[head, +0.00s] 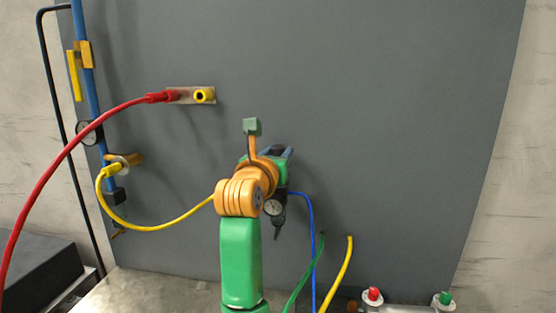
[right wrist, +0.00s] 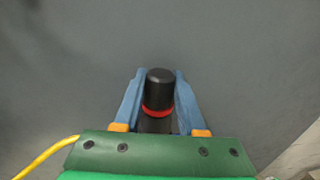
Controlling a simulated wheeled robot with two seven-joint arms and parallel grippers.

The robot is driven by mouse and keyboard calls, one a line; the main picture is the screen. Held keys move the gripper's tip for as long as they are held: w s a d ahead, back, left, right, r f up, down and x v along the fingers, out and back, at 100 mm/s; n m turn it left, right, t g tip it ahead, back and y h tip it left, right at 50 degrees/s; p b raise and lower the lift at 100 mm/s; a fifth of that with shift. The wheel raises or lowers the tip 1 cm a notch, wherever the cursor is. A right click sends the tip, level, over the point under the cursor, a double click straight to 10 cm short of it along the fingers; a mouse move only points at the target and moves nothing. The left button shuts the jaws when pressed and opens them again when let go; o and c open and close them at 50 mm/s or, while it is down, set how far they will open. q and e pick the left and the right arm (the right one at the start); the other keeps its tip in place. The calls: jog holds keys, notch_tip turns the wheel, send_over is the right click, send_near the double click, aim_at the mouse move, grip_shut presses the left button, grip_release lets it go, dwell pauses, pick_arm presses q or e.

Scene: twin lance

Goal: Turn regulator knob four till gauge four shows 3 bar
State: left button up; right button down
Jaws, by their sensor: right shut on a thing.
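The regulator knob (right wrist: 159,82) is a black cylinder with a red ring below it, seen in the right wrist view. My right gripper (right wrist: 160,90) has its blue fingers on both sides of the knob and is shut on it. In the head view my right gripper (head: 279,151) is mostly hidden behind my orange and green arm, and only a dark bit of the knob's top shows. A small round gauge (head: 273,207) with a pale face hangs just below the gripper; its needle is too small to read. My left gripper is not in view.
A grey panel (head: 400,120) stands behind. Red (head: 60,160) and yellow (head: 150,228) hoses curve across the left. Blue, green and yellow lines run below the regulator. The panel's right side is clear.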

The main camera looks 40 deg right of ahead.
jog(key=n+t+y+b, duration=0.3)
jog(key=t+y+b, duration=0.1)
jog(key=shift+f+n, duration=0.2)
jog(key=shift+n, duration=0.2)
jog(key=shift+r+n+t+y+b, duration=0.15)
jog(key=shift+n+t+y+b, duration=1.25)
jog(key=shift+y, duration=0.4)
jog(key=shift+c, duration=2.3)
grip_release()
jog(key=b+v, duration=0.4)
jog(key=v, duration=0.3)
